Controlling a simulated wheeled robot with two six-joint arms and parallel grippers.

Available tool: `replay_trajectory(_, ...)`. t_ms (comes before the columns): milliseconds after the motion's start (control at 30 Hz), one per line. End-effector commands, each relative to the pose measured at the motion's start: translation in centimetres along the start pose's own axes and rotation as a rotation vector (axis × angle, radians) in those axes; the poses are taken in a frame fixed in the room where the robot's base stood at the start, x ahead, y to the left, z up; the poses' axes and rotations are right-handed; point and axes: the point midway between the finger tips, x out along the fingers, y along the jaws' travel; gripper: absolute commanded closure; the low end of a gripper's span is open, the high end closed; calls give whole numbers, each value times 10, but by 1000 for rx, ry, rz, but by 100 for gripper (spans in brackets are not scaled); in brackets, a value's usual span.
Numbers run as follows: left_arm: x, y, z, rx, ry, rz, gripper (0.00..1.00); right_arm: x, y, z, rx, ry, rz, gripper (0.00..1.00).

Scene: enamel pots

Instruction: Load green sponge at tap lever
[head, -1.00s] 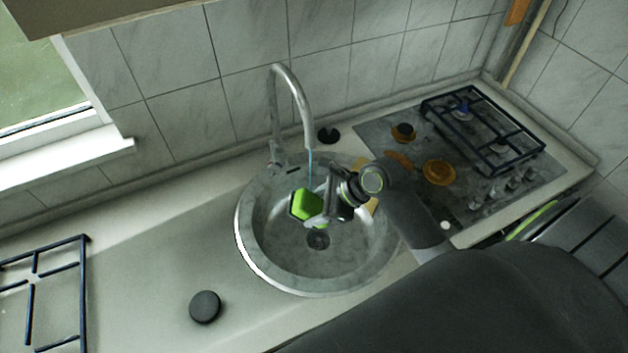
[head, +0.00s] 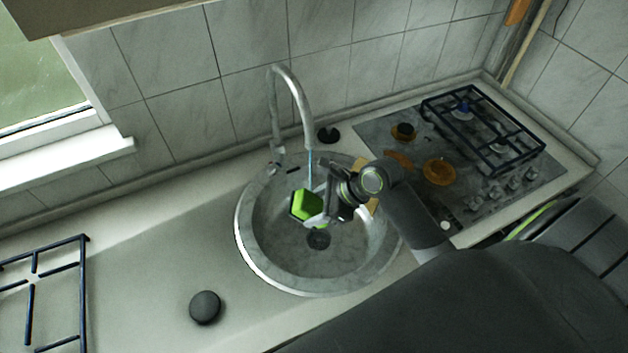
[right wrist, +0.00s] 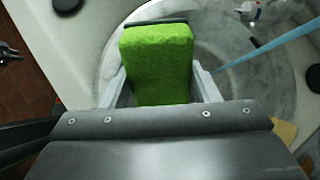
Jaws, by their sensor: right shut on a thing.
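The green sponge (head: 304,205) is held over the round sink basin (head: 277,262) in the head view. My right gripper (head: 318,217) is shut on it. In the right wrist view the sponge (right wrist: 158,65) sits between the two fingers, with a dark layer along its far edge. The curved tap (head: 290,85) stands behind the basin, and a thin blue stream (head: 309,168) runs down from its spout close to the sponge. The stream also shows in the right wrist view (right wrist: 262,47), to the right of the sponge. The tap lever (head: 274,168) is at the tap's base. My left gripper is out of view.
A stove (head: 480,200) with a dark grate (head: 500,150) and orange burner parts lies to the right. A round black object (head: 205,307) rests on the counter (head: 150,260) at front left. Another grate (head: 82,300) lies far left. Tiled walls stand behind.

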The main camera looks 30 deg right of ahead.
Motion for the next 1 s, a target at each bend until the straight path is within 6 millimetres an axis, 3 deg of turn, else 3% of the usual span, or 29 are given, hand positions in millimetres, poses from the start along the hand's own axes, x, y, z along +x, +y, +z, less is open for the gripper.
replay_trajectory(333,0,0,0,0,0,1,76,-2,3,2,-1,-1,0,63)
replay_trajectory(1000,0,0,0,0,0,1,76,-33,46,27,-1,-1,0,63)
